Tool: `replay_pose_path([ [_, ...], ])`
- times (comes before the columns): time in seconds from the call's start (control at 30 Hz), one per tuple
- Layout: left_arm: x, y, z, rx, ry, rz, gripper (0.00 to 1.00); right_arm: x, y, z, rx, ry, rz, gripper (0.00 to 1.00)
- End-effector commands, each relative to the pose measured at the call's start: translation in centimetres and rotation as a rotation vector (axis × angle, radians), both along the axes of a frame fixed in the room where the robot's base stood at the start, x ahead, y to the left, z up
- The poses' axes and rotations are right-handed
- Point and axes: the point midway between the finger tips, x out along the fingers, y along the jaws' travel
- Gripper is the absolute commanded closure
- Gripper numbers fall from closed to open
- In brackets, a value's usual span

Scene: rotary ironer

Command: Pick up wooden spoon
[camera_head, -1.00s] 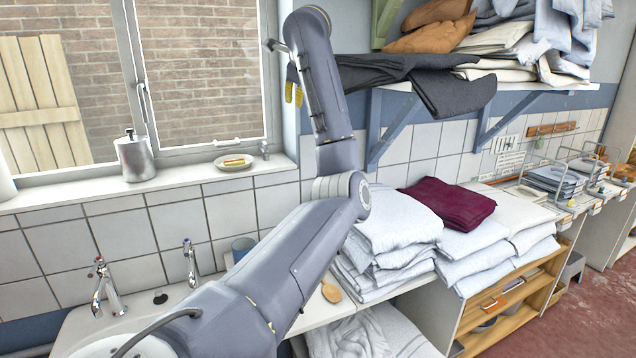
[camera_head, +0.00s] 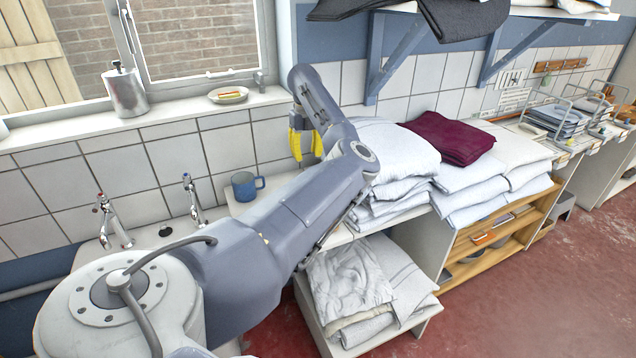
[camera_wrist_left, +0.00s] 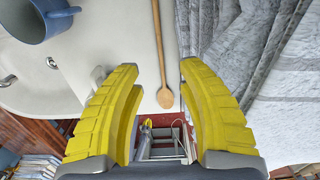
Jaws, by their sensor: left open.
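The wooden spoon (camera_wrist_left: 164,96) lies on the white counter in the left wrist view, its bowl toward the gripper and its handle running up out of the picture. My left gripper (camera_wrist_left: 162,88) is open, with its yellow fingers on either side of the spoon's bowl in that view. I cannot tell how high it is above the counter. In the head view the left gripper (camera_head: 306,142) hangs over the counter by the tiled wall, and my arm hides the spoon there. My right gripper is not in view.
A blue mug (camera_head: 245,186) stands left of the gripper, also in the left wrist view (camera_wrist_left: 42,14). Folded white linens (camera_head: 395,155) are stacked close on the right, with a maroon cloth (camera_head: 448,137). Sink taps (camera_head: 112,222) are at the left.

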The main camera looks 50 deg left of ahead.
Motion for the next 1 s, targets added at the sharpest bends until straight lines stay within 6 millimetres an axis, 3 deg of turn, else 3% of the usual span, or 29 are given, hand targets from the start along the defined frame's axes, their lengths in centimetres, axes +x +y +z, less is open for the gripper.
replay_pose_path([
  [0.4, -0.1, 0.1, -7.4, 0.003, 0.002, 0.002, 0.62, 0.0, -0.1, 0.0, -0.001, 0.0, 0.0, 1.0],
  [0.6, -0.1, 0.1, -9.3, 0.003, 0.0, 0.003, 0.62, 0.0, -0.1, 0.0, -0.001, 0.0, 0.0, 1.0],
  [0.87, -0.1, 0.1, -10.4, 0.002, 0.0, 0.003, 0.62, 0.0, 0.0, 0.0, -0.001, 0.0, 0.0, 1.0],
  [1.0, -0.3, 0.1, -12.2, 0.003, 0.002, 0.002, 0.62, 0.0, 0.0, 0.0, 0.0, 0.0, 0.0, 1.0],
])
